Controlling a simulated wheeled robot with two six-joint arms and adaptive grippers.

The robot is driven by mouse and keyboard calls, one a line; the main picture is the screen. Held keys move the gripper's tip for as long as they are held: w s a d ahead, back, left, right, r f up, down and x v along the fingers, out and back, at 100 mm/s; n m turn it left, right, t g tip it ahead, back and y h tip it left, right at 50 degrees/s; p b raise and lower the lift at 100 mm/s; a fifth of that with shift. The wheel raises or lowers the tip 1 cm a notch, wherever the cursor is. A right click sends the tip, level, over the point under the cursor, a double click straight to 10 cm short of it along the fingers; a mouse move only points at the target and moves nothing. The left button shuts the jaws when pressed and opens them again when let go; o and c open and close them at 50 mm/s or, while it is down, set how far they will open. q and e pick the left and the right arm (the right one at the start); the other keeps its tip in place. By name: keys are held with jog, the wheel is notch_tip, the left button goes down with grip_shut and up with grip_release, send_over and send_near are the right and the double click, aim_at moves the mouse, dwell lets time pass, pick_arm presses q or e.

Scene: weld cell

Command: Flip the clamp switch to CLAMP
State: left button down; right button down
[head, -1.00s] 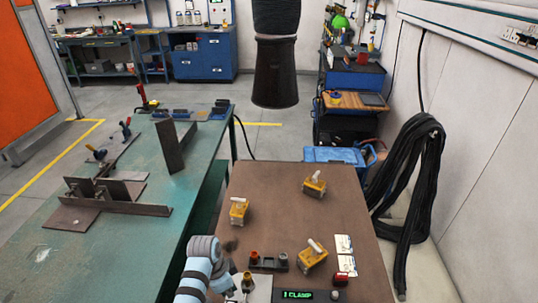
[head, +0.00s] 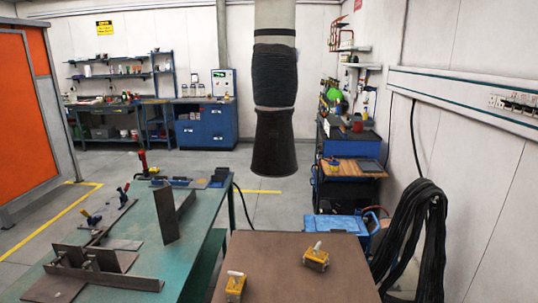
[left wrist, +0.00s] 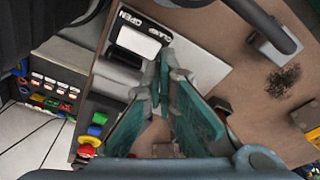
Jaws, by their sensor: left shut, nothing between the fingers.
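In the left wrist view, the clamp switch (left wrist: 138,43) is a white rocker in a dark housing on a pale plate. Black labels beside it read OPEN and CLAMP. Which way the rocker is tipped I cannot tell. My left gripper (left wrist: 162,75) has teal fingers that meet at their tips, empty. The tips appear close to the switch's edge in the picture; whether they touch it is unclear. In the head view neither gripper nor the switch is in frame.
The brown table (head: 275,257) bears yellow blocks with white tops (head: 316,257). A green welding table (head: 135,265) with metal plates stands left. A dark column hangs above. In the left wrist view, coloured knobs (left wrist: 92,135) and a dark smudge (left wrist: 283,80) show.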

pick_arm(q)
jog(key=shift+f+b, duration=0.85)
jog(key=shift+f, duration=0.3)
dwell(1.0)
notch_tip(320, 180, up, 3)
jog(key=p, duration=0.3)
jog(key=shift+r+p, duration=0.1)
jog(key=shift+p, duration=0.25)
notch_tip(320, 180, up, 4)
jog(key=shift+f, duration=0.1)
